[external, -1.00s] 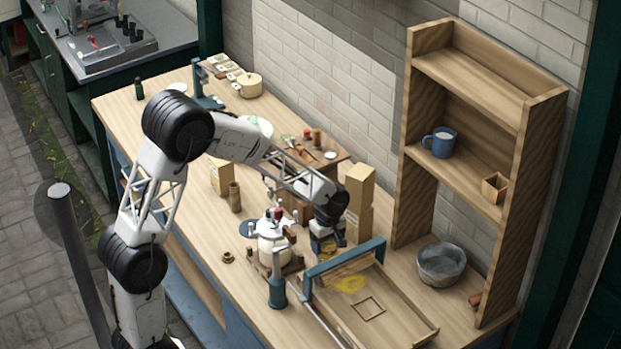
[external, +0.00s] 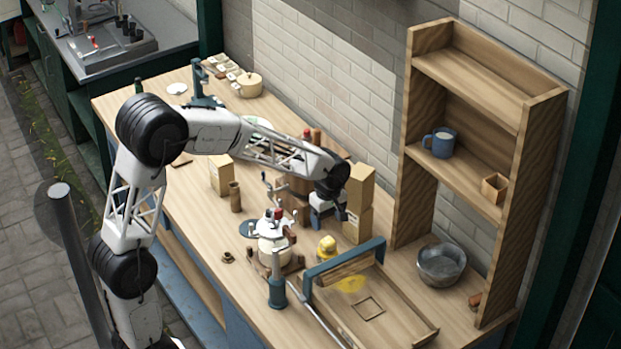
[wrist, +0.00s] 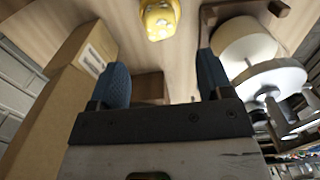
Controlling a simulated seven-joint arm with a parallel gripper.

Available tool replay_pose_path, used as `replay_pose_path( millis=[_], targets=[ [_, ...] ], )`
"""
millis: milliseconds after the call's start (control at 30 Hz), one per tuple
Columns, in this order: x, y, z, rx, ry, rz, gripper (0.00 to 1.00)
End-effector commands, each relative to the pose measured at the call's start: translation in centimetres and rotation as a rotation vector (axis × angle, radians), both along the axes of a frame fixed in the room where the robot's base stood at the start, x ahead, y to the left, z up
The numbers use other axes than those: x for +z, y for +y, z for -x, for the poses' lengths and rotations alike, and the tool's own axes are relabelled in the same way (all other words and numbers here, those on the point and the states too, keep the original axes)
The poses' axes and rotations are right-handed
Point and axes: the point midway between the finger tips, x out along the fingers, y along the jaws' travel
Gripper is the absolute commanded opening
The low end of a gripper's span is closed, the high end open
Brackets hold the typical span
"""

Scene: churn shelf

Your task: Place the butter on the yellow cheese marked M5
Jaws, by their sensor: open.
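A small yellow object (external: 326,247) with a rounded top stands on the bench just behind the blue-edged tray. It also shows at the top of the wrist view (wrist: 160,18), with pale marks on its face. I cannot tell whether it is the cheese alone or the cheese with the butter on it, and I cannot read M5.
A cream churn (external: 272,243) stands left of the yellow object, close to my gripper. Stacked cardboard boxes (external: 358,200) stand close on the right. The wooden tray (external: 395,313) lies in front. A tall shelf (external: 460,175) and metal bowl (external: 441,265) are farther right.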

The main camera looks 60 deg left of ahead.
Motion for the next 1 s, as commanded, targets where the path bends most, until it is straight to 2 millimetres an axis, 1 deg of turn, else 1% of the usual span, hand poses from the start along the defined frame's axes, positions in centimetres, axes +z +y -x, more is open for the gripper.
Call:
replay_pose_path(
  millis=[33,100,300,1000],
  targets=[
    [0.7,0.0,0.0,0.000,-0.001,0.000,0.73],
    [1.3,0.0,0.0,0.000,-0.001,0.000,0.73],
    [2.3,0.0,0.0,0.000,0.000,0.000,0.73],
    [2.6,-0.1,0.1,-0.006,-0.001,0.000,0.73]
  ],
)
